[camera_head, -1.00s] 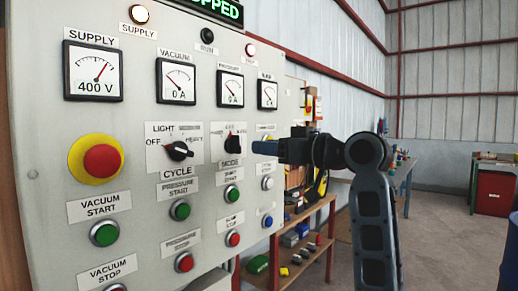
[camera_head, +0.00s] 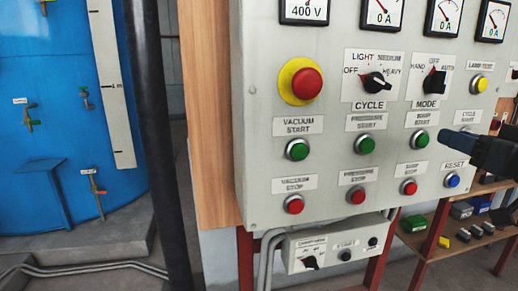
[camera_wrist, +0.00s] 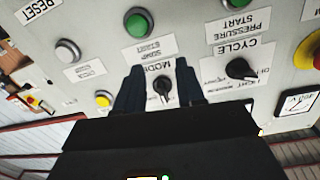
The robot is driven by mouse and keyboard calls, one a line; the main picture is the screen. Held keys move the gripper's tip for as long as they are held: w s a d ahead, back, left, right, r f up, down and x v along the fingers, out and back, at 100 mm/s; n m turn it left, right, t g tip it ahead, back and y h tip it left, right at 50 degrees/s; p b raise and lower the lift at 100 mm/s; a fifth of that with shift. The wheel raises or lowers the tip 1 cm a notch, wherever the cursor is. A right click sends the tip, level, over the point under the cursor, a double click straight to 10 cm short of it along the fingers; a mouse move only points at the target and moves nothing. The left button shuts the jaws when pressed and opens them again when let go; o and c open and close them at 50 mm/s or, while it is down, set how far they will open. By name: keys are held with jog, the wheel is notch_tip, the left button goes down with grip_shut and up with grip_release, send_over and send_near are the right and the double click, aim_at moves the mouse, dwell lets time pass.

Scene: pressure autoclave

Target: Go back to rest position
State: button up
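My gripper (camera_head: 458,139) shows at the right of the head view, in front of the grey control panel (camera_head: 262,215). It hides part of the area near the CYCLE START button. In the wrist view my gripper (camera_wrist: 160,88) has two dark fingers apart, with nothing held between them. The black MODE knob (camera_wrist: 163,87) shows in the gap between them and looks clear of both. In the head view the MODE knob (camera_head: 434,83) stands up and left of the gripper. Its exact setting is hard to read. Most of my arm is out of the head view.
A small switch box (camera_head: 340,249) hangs under the panel. A blue tank (camera_head: 60,110) and a dark vertical pipe (camera_head: 160,140) stand at the left. A shelf with small boxes (camera_head: 440,222) is at the lower right. Pipes run along the floor at the lower left.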

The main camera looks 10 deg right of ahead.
jog(key=s+a+f+m+g+h, duration=0.1)
jog(key=s+a+f, duration=0.35)
jog(key=f, duration=0.35)
jog(key=s+a+f+m, duration=0.1)
jog(key=s+a+f, duration=0.35)
jog(key=f, duration=0.35)
jog(key=s+a+f+m+g+h, duration=0.1)
jog(key=s+a+f, duration=0.35)
jog(key=f, duration=0.45)
jog(key=s+a+n+y, duration=0.1)
jog(key=s+a, duration=0.3)
jog(key=s, duration=0.8)
jog(key=s+a+f+n+g+y, duration=0.1)
jog(key=s+a+n, duration=0.2)
jog(key=s, duration=1)
jog(key=shift+s+a+f+n, duration=0.15)
jog(key=shift+s+a+n, duration=0.15)
jog(key=shift+a, duration=0.85)
